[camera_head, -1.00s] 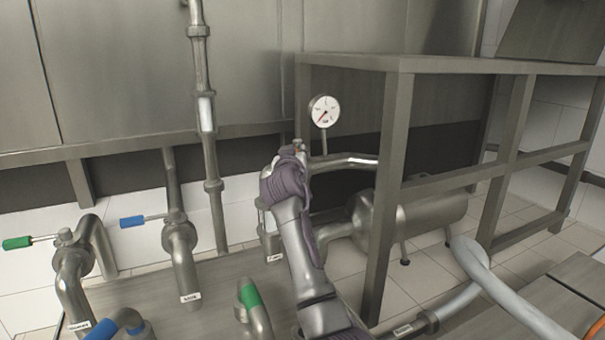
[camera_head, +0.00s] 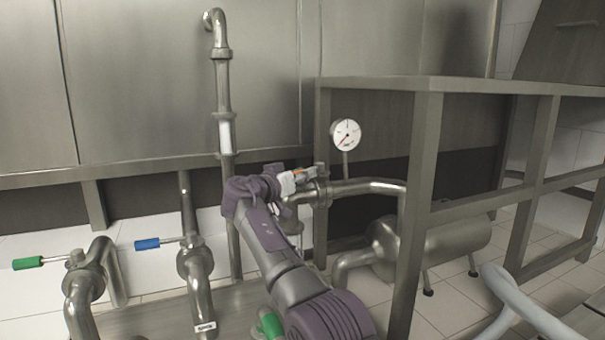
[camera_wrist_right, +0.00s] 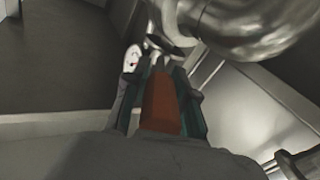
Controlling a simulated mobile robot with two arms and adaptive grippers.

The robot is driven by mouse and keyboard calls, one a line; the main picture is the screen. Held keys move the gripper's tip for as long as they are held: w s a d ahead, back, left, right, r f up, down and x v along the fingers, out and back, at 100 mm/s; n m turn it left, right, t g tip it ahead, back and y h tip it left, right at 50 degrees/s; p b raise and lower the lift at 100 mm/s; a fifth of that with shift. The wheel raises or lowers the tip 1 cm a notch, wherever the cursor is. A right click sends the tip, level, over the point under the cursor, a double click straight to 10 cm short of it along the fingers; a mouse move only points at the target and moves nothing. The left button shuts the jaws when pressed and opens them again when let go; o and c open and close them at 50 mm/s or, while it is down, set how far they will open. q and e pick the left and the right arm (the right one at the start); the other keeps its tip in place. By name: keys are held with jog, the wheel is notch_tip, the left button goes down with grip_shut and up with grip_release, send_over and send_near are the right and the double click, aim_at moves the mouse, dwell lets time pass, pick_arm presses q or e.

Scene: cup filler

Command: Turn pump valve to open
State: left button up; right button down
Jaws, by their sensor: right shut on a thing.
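The pump valve has an orange-red handle (camera_head: 298,171), mostly covered by my right gripper in the head view. Its metal body (camera_head: 321,188) sits on the pipe that runs right toward the tank. In the right wrist view the red handle (camera_wrist_right: 160,103) lies between the two dark fingers. My right gripper (camera_head: 302,177) is shut on this handle; it also shows in the right wrist view (camera_wrist_right: 166,75). The handle points left from the valve body, roughly level. My left gripper is in neither view.
A pressure gauge (camera_head: 346,134) stands just behind the valve. A metal frame post (camera_head: 415,200) rises to its right. Valves with green (camera_head: 27,263) and blue (camera_head: 147,244) handles are at the left. A steel tank (camera_head: 445,242) lies behind the post.

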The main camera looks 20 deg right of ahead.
dwell(0.6)
jog(key=c, duration=0.9)
grip_release()
jog(key=shift+w, duration=0.1)
jog(key=v, duration=1.2)
jog(key=shift+w+f, duration=0.1)
